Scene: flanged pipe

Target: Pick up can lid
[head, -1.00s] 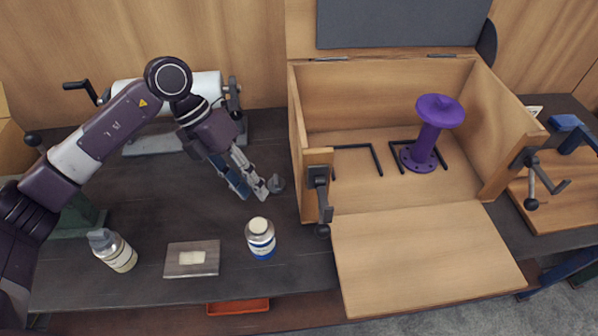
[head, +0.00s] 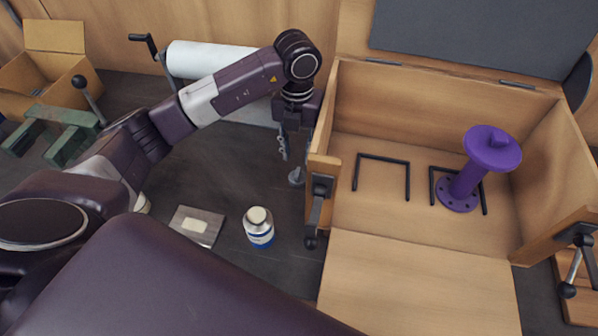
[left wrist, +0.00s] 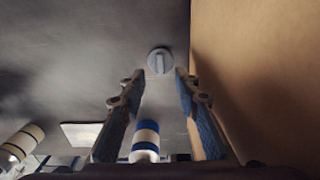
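The can lid (head: 296,177), a small grey disc with a raised grip, lies on the dark bench just left of the wooden box. It also shows in the left wrist view (left wrist: 160,61), centred a little beyond my fingertips. My left gripper (head: 291,150) points down over the lid in the head view. In the left wrist view my left gripper (left wrist: 160,76) is open, its two fingers apart with nothing held between them. Whether the fingertips touch the lid I cannot tell. My right gripper is not in view.
The wooden box (head: 455,85) stands close right of the lid, with a purple flanged pipe (head: 466,183) inside. A white-and-blue bottle (head: 258,228) and a flat plate (head: 197,226) stand nearer. A white roll (head: 210,60) is behind. Bare bench lies left of the lid.

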